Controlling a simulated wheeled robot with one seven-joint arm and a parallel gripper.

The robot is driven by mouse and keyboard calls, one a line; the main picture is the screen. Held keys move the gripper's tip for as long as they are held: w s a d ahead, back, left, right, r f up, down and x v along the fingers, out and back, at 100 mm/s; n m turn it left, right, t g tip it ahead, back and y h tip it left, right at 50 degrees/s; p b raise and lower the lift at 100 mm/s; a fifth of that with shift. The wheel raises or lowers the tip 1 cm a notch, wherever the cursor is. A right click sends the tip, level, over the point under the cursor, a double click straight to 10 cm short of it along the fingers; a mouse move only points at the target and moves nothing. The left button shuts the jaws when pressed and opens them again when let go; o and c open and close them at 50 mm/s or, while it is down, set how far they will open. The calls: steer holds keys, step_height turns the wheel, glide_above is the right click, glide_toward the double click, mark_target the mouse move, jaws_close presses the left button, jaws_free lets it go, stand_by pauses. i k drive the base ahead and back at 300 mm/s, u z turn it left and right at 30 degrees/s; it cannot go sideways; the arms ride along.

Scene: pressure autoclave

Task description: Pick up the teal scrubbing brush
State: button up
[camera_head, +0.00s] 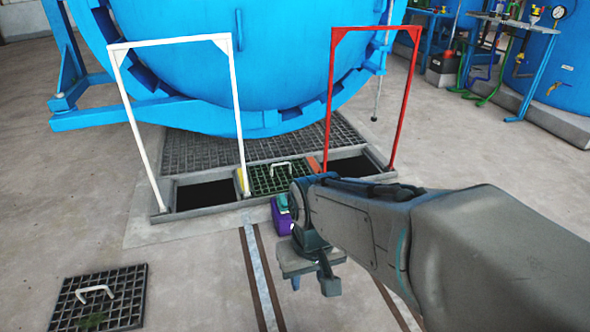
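A small teal item (283,203), possibly the scrubbing brush, shows at the top of a purple object (281,221) on the floor by the pit frame. It is partly hidden behind my arm, so its shape is unclear. My gripper (312,283) hangs from the arm, in front of and slightly right of the purple object in the picture. Its two fingers point down and look apart, with nothing seen between them.
A large blue autoclave (240,60) stands behind floor pits. A white frame (177,40) and a red frame (375,29) stand at open pits (207,194). A green-tinted grate (283,178) lies between them. A loose grate (98,298) lies front left. Floor around is mostly clear.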

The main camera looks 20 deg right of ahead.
mark_target(281, 200)
steer(key=z, duration=0.3)
steer(key=k, duration=0.6)
steer(key=u, duration=0.6)
steer(key=i, duration=0.9)
steer(key=u, duration=0.3)
steer(key=i, duration=1.3)
steer(key=z, duration=1.25)
steer(key=i, duration=0.65)
steer(key=z, duration=0.6)
